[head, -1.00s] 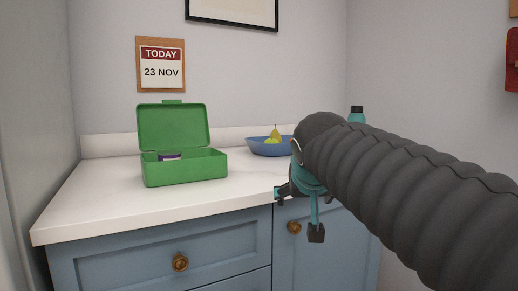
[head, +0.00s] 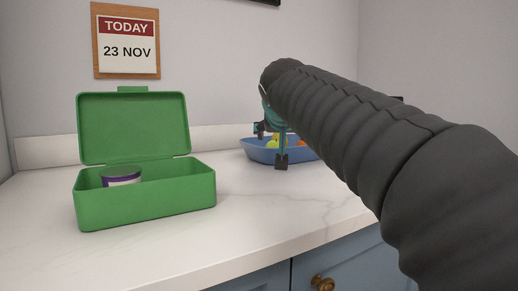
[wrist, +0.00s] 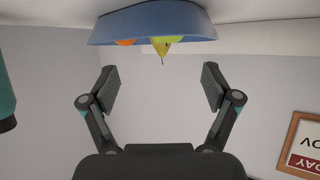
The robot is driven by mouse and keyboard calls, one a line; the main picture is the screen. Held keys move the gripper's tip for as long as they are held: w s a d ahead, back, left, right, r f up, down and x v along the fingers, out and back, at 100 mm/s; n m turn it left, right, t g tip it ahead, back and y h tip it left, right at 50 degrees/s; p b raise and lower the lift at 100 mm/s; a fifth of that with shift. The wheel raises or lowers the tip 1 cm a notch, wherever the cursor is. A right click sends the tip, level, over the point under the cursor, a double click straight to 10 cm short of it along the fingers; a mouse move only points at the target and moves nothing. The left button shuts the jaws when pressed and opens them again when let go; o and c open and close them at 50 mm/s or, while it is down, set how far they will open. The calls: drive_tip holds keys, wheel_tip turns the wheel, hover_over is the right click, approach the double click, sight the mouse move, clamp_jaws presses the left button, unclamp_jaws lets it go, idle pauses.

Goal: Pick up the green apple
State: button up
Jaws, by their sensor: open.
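A blue bowl (head: 258,154) stands at the back of the counter; it also shows in the wrist view (wrist: 125,27), which is upside down. In it, a yellow-green round fruit, seemingly the green apple (wrist: 177,38), shows only in part above the rim, beside a pear (wrist: 161,48) with a stem. My gripper (head: 271,147) is in front of the bowl in the head view and hides part of the fruit. In the wrist view my gripper (wrist: 157,80) has its fingers wide apart with nothing between them, and the bowl lies beyond the fingertips.
An orange fruit (wrist: 124,42) is also in the bowl. An open green lunch box (head: 150,205) with a purple-and-white tin (head: 121,176) stands at the left. The counter's front middle (head: 270,215) is clear.

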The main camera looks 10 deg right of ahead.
sight(276, 142)
drive_tip(key=x, duration=0.9)
drive_tip(key=shift+w+a+r, duration=0.2)
drive_tip(key=shift+w+a, duration=0.05)
drive_tip(key=shift+w, duration=0.15)
drive_tip(key=w, duration=0.2)
drive_tip(key=w+f+p, duration=0.1)
drive_tip(key=w, duration=0.1)
drive_tip(key=shift+w+d+f, duration=0.15)
drive_tip(key=shift+w, duration=0.35)
drive_tip(key=c, duration=1.3)
